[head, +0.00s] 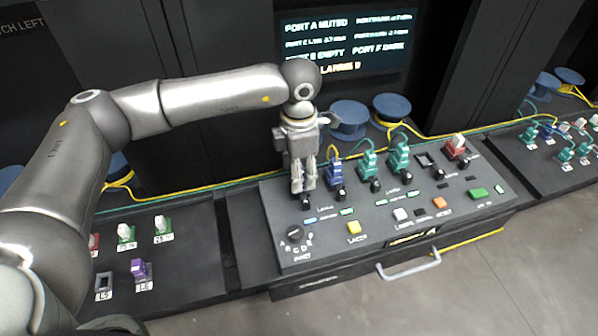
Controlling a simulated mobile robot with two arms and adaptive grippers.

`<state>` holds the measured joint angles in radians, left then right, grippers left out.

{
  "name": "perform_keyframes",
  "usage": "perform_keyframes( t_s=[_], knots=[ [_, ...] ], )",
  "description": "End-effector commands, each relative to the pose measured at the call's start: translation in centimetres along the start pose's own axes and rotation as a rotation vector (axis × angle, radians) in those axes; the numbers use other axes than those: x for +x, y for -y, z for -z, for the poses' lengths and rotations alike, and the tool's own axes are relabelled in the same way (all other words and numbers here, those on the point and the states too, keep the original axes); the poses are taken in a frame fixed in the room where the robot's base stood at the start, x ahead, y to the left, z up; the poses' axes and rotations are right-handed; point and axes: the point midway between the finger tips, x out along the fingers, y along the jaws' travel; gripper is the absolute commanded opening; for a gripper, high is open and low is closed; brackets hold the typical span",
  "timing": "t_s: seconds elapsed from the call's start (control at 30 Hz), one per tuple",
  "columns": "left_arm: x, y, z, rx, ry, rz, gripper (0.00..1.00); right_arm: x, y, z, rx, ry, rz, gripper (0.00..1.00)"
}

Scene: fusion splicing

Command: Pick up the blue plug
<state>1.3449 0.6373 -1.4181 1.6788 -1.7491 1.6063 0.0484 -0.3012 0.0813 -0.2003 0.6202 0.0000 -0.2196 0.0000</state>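The blue plug (335,175) stands upright in the row of sockets on the central console (290,255), with a cable at its top. My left gripper (303,190) points down just left of the blue plug, low over the left end of the row, and appears apart from it. Its fingers are small in the picture, and I cannot tell whether they are open or shut or hold anything. The spot under the fingertips is partly hidden. My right gripper is not in view.
Two teal plugs (368,160) (399,156) and a red plug (456,147) stand right of the blue plug. A rotary knob (295,234) and several coloured buttons are in front. Yellow and green cables and blue spools (348,116) lie behind. A lit screen (345,42) is at the back.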

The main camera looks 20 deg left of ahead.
Motion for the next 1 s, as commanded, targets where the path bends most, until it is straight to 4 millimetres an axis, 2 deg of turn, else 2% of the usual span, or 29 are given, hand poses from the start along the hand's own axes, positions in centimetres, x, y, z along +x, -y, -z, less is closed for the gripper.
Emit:
perform_keyframes(
  t_s=[0.1,0.4,0.77,1.0],
  knots=[
    [0.0,0.0,0.0,0.0,0.0,0.0,0.47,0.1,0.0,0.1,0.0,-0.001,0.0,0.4],
    [0.0,0.0,0.0,0.0,0.0,0.0,0.09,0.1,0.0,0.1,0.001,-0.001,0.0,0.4],
    [-0.2,0.0,0.0,0.0,0.0,0.0,0.08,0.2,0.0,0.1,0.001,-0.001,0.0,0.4],
    [-2.0,-0.1,-0.1,0.001,0.005,-0.003,0.08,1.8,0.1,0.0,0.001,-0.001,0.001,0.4]
  ],
)
